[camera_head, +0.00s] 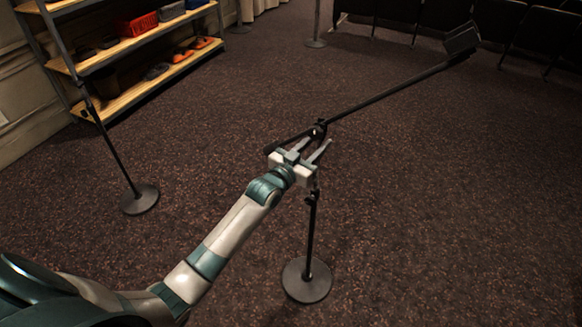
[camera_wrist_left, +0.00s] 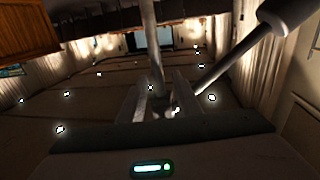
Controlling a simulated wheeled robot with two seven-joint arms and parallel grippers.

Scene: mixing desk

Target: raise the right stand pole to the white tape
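The right stand has a round dark base (camera_head: 307,280) on the carpet and a thin upright black pole (camera_head: 310,235) with a clutch (camera_head: 312,196) partway up. A long boom (camera_head: 385,95) tilts up to the right from the pivot (camera_head: 319,130) at the top. My left gripper (camera_head: 319,142) is at the upper pole just below the pivot, its two fingers spread apart. In the left wrist view, the left gripper (camera_wrist_left: 163,102) has a pole (camera_wrist_left: 149,45) near its fingers; contact cannot be told. I cannot make out white tape. My right gripper is not in view.
Another stand (camera_head: 140,199) is at the left, before a shelf rack (camera_head: 125,93) holding a red crate (camera_head: 137,25) and shoes. A dark box-shaped object (camera_head: 461,40) is at the boom's far end. Dark chairs (camera_head: 540,35) line the back right. Carpet around the right stand is clear.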

